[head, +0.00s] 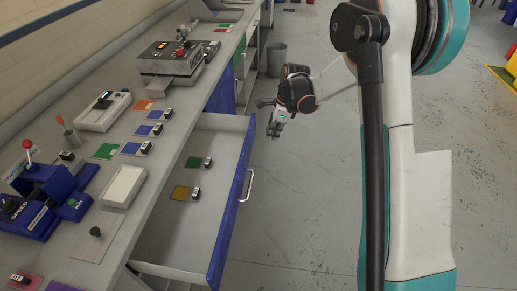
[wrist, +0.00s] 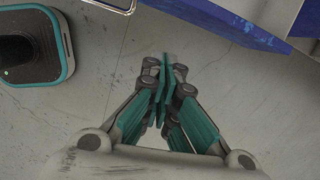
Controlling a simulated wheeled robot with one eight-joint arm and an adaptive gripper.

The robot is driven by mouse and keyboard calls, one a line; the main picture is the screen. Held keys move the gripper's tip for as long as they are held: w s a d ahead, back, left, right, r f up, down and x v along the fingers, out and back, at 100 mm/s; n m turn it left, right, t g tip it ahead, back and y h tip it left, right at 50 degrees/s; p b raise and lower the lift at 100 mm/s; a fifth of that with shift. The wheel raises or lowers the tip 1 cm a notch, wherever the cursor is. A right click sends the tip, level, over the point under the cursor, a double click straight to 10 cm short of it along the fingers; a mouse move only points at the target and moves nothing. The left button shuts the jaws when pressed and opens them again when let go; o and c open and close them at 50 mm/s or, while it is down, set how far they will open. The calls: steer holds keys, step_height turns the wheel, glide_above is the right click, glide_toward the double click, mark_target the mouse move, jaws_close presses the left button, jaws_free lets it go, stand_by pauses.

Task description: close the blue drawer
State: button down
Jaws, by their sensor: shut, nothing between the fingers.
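The blue drawer (head: 233,203) is pulled well out from under the counter in the head view. Its blue front has a metal handle (head: 249,185) on the outer face. Inside its pale tray lie a green card and a yellow card, each with a small black-and-white item. My gripper (head: 274,129) is in the air to the right of the drawer's far corner, apart from the handle. In the wrist view my gripper (wrist: 167,70) is shut and empty over the floor. Blue drawer surface (wrist: 232,22) and part of the handle (wrist: 105,4) show at the top there.
The counter (head: 190,110) carries a control box (head: 172,60), coloured cards, a white device and a blue joystick unit (head: 45,200). A grey bin (head: 276,59) stands on the floor beyond the drawer. Open floor (head: 300,210) lies right of the drawer.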

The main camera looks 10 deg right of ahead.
steer(key=w+a+f+b, duration=0.2)
steer(key=f, duration=0.4)
steer(key=w+a+f+m+b, duration=0.1)
steer(key=w+a+f+b, duration=0.1)
steer(key=f, duration=0.5)
steer(key=shift+a+f+b, duration=0.15)
steer(key=shift+a+b, duration=0.3)
steer(key=shift+a, duration=0.2)
steer(key=w+a, duration=0.2)
steer(key=a, duration=0.4)
steer(key=w+a, duration=0.3)
steer(key=a, duration=0.4)
steer(key=w+a, duration=0.2)
steer(key=a, duration=0.5)
steer(key=shift+w, duration=0.25)
steer(key=shift+d, duration=0.1)
